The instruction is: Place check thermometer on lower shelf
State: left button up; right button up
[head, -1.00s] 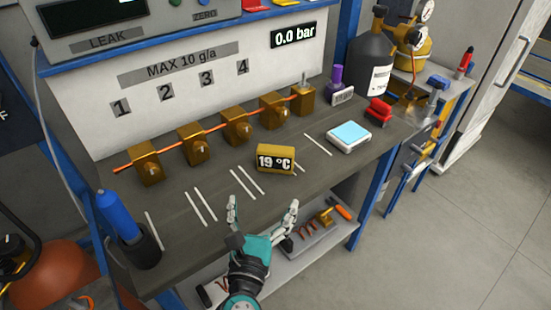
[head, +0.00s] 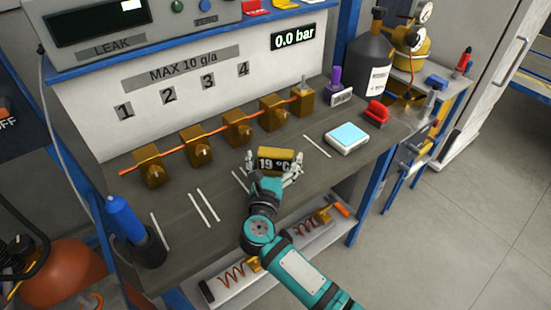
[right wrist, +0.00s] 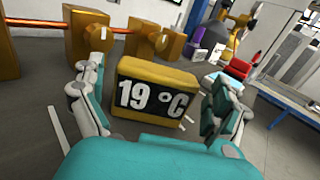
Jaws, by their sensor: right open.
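The check thermometer (head: 277,161) is a yellow block with a black face reading 19 °C. It stands on the dark worktop (head: 215,225) in front of the row of brass blocks. In the right wrist view the thermometer (right wrist: 153,92) stands between the fingers. My right gripper (head: 275,171) is open, with one finger on each side of the thermometer; in the wrist view a gap shows at the right finger. The lower shelf (head: 225,287) lies under the worktop, partly hidden by my right arm. My left gripper is not in view.
Several brass blocks (head: 237,127) on a copper rod stand behind the thermometer. A white scale with a blue top (head: 347,137) is to the right, beside a red object (head: 376,113). A blue bottle (head: 126,218) stands at left. Copper coils (head: 235,277) lie on the lower shelf.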

jog(key=shift+w+d, duration=0.15)
jog(key=shift+w, duration=0.65)
jog(key=shift+s, duration=0.1)
jog(key=c, duration=0.9)
jog(key=shift+r, duration=0.1)
